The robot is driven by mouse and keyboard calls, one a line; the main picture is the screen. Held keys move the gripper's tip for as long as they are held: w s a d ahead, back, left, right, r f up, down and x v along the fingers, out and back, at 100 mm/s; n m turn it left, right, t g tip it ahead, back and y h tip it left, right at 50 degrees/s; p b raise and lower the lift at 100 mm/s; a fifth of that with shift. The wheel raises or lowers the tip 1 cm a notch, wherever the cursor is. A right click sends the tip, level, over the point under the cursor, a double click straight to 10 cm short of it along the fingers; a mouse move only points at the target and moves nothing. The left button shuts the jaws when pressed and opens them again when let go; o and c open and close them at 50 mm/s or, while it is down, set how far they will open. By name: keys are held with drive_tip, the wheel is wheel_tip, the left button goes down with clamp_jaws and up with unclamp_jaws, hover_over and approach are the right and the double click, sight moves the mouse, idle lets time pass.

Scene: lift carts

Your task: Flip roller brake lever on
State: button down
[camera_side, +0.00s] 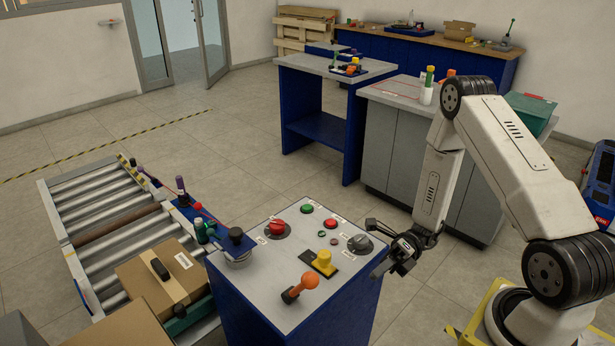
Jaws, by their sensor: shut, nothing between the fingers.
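A blue control console with a light grey top (262,283) stands in the lower middle. The labels are too small to read, so I cannot tell which is the roller brake lever. My gripper (377,272) is shut and empty, beside the console's right edge, right of both levers and apart from them.
A roller conveyor (108,215) with a cardboard box (160,278) is at left. Workbenches stand behind.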

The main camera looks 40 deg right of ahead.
sight(301, 288)
drive_tip(key=shift+a, duration=0.1)
drive_tip(key=w+a+r, duration=0.1)
drive_tip(key=w+a, duration=0.3)
drive_tip(key=a, duration=0.6)
drive_tip(key=shift+a+r, duration=0.25)
